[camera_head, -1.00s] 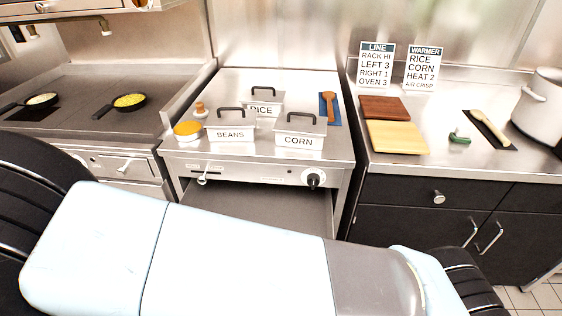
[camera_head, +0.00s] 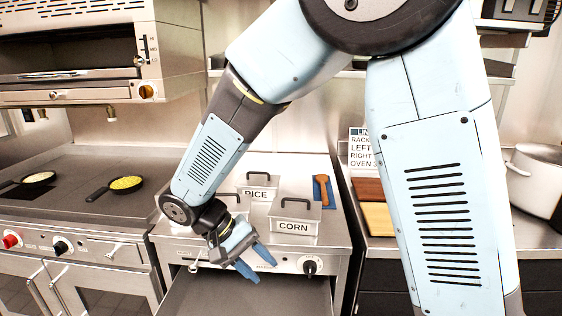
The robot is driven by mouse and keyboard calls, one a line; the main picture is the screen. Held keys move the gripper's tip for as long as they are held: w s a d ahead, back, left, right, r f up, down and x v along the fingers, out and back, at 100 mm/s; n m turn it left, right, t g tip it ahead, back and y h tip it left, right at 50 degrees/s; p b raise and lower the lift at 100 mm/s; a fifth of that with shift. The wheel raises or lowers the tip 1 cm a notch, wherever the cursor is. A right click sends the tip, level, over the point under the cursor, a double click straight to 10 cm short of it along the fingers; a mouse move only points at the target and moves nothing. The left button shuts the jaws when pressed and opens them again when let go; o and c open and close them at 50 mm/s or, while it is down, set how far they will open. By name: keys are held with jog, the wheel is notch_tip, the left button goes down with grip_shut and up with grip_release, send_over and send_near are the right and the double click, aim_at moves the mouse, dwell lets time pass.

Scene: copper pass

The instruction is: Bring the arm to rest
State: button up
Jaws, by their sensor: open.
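My gripper (camera_head: 254,263) is in the camera_head view, at the front of the warmer (camera_head: 320,222), above its open drawer (camera_head: 225,295). Its blue fingers point down and to the right, spread apart with nothing between them. My pale blue arm reaches across from the right, bends at the top and comes down to the gripper. It hides part of the warmer top and much of the right counter. I cannot tell whether the gripper touches the warmer front.
Lidded bins marked RICE (camera_head: 256,193) and CORN (camera_head: 294,226) stand on the warmer, with a wooden spoon (camera_head: 323,188) on a blue mat. Two pans (camera_head: 120,186) (camera_head: 38,180) sit on the left range. Cutting boards (camera_head: 377,217) and a white pot (camera_head: 536,180) stand right.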

jog(key=w+d+r+m+y, duration=0.1)
jog(key=d+r+y, duration=0.2)
jog(key=d+r, duration=0.35)
jog(key=w+d+r+m+y, duration=0.1)
jog(key=d+r+y, duration=0.25)
jog(key=d, duration=0.55)
jog(key=s+d+r+m+t, duration=0.1)
jog(key=s+d+r+t, duration=0.2)
jog(key=d, duration=0.3)
jog(key=s+d+r+m+t+y, duration=0.1)
jog(key=s+d+r+t, duration=0.1)
jog(key=s+d+r, duration=0.2)
jog(key=shift+s+d+r+t, duration=0.15)
jog(key=shift+d+r+t, duration=0.25)
jog(key=shift+d, duration=1.05)
jog(key=shift+a, duration=0.1)
